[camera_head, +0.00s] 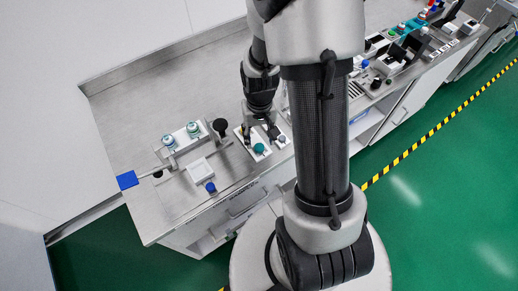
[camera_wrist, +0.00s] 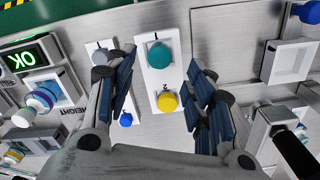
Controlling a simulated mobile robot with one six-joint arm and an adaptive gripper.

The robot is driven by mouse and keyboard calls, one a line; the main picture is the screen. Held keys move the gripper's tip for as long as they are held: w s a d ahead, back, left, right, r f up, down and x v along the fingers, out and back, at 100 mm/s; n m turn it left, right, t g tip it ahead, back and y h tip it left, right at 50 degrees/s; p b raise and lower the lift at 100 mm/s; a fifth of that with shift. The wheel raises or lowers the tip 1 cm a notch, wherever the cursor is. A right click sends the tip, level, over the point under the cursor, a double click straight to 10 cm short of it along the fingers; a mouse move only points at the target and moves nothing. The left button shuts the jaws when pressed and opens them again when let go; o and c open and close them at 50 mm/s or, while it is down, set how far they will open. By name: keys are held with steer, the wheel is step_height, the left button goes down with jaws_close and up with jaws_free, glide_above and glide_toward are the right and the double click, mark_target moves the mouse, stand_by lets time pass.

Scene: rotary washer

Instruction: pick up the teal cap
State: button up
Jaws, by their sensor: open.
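The teal cap (camera_wrist: 159,55) is round and sits at the upper end of a white plate (camera_wrist: 153,77) in the wrist view. A yellow cap (camera_wrist: 167,102) sits below it on the same plate. In the head view the teal cap (camera_head: 259,148) shows close beside my gripper (camera_head: 262,132). In the wrist view the two dark blue fingers of my gripper (camera_wrist: 161,68) are spread apart, one left and one right of the plate. Nothing is held between them. The height of the fingertips above the plate is hard to tell.
A green "OK" display (camera_wrist: 28,57) stands at the upper left in the wrist view. A blue ball (camera_wrist: 126,119) is near the left finger, and a white fixture (camera_wrist: 290,60) is at right. In the head view, the bench's back left (camera_head: 135,100) is clear.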

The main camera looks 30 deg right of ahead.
mark_target(259, 147)
steer(key=shift+w+f+b, duration=0.15)
steer(key=shift+f+b, duration=0.9)
steer(key=shift+f, duration=1.95)
steer(key=shift+c, duration=0.3)
steer(key=c, duration=0.7)
